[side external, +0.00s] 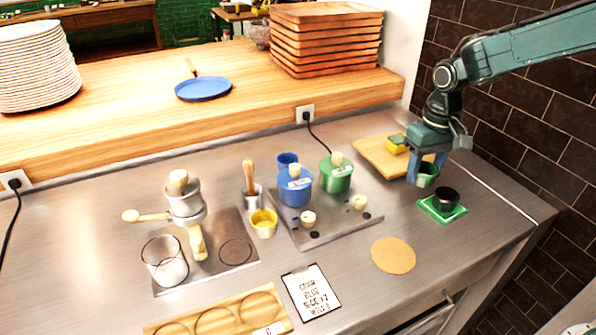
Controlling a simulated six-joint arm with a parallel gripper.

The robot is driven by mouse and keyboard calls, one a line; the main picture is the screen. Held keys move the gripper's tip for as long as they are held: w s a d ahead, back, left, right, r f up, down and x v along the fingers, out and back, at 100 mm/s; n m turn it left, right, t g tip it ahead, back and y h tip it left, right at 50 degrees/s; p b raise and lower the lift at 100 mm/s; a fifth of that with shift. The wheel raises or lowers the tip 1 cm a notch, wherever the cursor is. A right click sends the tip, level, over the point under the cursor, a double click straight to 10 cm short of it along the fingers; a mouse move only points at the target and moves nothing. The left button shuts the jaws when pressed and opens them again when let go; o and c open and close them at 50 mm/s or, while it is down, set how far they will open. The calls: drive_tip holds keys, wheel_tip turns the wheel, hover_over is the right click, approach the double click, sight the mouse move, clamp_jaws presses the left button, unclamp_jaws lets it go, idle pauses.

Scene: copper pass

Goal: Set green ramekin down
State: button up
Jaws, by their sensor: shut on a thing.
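My gripper (427,165) is at the right of the side external view, pointing down and shut on the green ramekin (427,175). The ramekin is small and partly covered by the fingers. It appears just behind and to the left of a black cup (446,197) on a green square mat (431,212), and right of a wooden board (374,156). I cannot tell how high the ramekin is above the counter.
A round cork coaster (394,255) lies on the steel counter in front. Blue (294,190) and green (336,178) canisters stand left. A yellow cup (264,223), printed card (311,291) and wooden three-well tray (196,329) are further left.

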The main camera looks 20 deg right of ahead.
drive_tip(key=w+a+r+m, duration=0.3)
drive_tip(key=a+m, duration=0.1)
drive_tip(key=a, duration=0.3)
wheel_tip(320, 180, up, 10)
drive_tip(key=m, duration=1.3)
hover_over(278, 257)
drive_tip(key=shift+f, duration=0.15)
wheel_tip(278, 257, down, 16)
drive_tip(key=shift+r, duration=0.2)
drive_tip(key=shift+f, duration=0.1)
drive_tip(key=shift+f, duration=1.85)
drive_tip(key=shift+f, duration=0.2)
